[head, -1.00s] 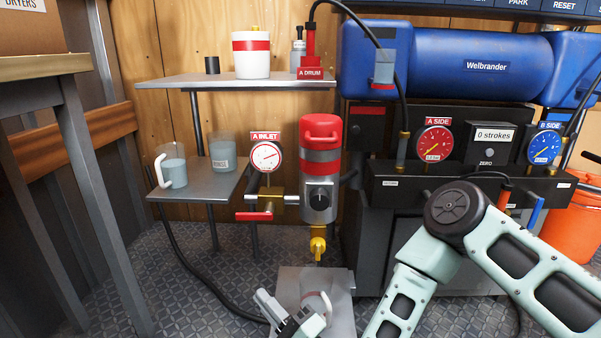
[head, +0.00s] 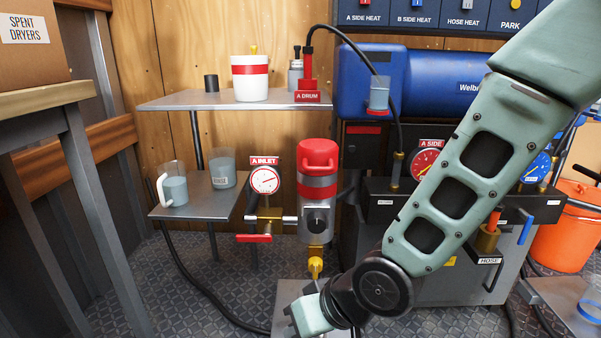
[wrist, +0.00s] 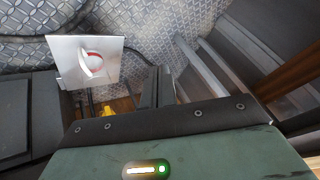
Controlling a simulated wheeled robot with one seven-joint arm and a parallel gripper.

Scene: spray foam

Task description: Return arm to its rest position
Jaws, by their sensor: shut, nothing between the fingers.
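My arm reaches down across the right of the head view, bent at a dark round joint. Its pale green wrist end (head: 312,314) is low in the picture, in front of a small silver stand (head: 290,292); the fingers are not clear there. In the wrist view my gripper (wrist: 159,82) shows as dark fingers close together, shut and empty. The stand's silver top (wrist: 65,60) is left of and apart from the fingers, with a pale round item with a red arc (wrist: 93,65) on it.
A red-topped cylinder (head: 318,185) with a yellow spout (head: 315,267) stands above the stand. A side shelf (head: 205,205) holds two cups. The blue machine (head: 370,75) and black gauge panel are behind my arm. A wooden-topped bench (head: 40,95) is left. Patterned floor is open at lower left.

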